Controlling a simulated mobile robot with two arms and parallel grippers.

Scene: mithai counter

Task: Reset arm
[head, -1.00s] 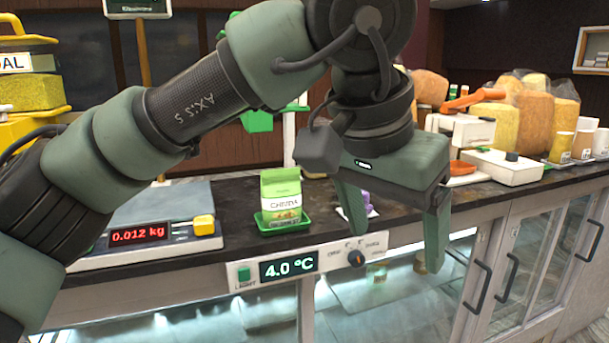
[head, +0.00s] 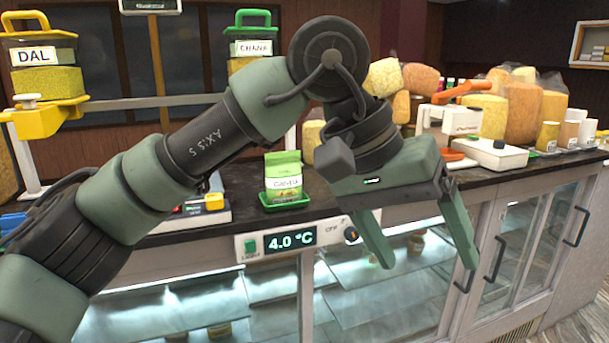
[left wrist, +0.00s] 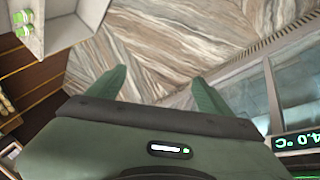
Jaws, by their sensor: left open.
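My left arm comes in from the left in the head view and reaches across the counter's front. Its gripper (head: 420,255) is open and empty, with the fingers pointing down in front of the glass case. In the left wrist view the gripper (left wrist: 158,85) shows two spread fingers above a brown and grey patterned floor (left wrist: 180,35), with nothing between them. The right gripper is in neither view.
The dark counter (head: 240,198) holds a green-and-white packet (head: 284,182) in a green tray (head: 285,202). A white and orange device (head: 490,152) stands to the right. Dal (head: 50,82) and chana (head: 250,47) dispensers stand behind. Glass cabinet doors with handles (head: 495,258) line the front.

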